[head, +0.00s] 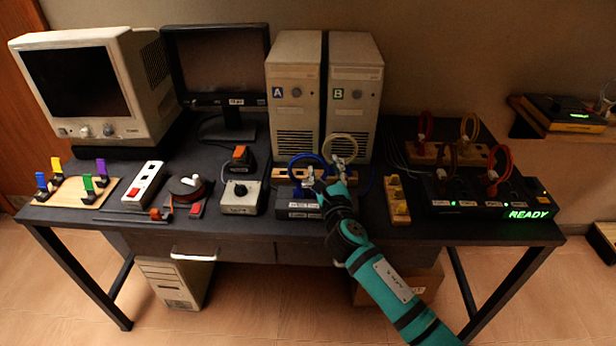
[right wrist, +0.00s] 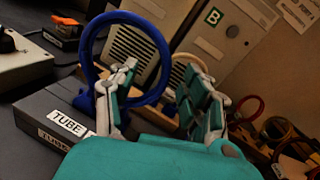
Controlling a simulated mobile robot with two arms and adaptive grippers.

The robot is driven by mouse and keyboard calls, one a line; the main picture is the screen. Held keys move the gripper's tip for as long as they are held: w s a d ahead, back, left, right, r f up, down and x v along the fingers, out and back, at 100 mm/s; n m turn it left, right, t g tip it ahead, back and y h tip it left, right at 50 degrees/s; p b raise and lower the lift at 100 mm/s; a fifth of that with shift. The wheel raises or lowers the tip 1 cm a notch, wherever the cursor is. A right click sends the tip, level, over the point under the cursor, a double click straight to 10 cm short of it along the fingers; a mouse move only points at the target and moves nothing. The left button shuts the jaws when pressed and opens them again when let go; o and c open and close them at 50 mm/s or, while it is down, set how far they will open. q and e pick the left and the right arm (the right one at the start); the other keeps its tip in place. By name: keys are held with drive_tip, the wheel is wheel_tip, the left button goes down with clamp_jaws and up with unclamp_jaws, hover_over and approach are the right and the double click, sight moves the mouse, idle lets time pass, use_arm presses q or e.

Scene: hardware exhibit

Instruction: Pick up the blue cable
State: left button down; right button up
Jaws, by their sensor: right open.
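Whether a finger touches the cable I cannot tell. The finger hides the lower part of the loop. My left gripper is not in view.
A cream cable loop (head: 344,138) stands just behind my right gripper. The dark box (right wrist: 42,118) labelled TUBE lies below. Towers A (head: 292,70) and B (head: 354,75) stand close behind. A grey switch box (head: 240,199) is to the left, a yellow connector block (head: 397,199) to the right.

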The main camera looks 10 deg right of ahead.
drive_tip(key=shift+w, duration=0.7)
drive_tip(key=shift+s, duration=0.1)
clamp_jaws()
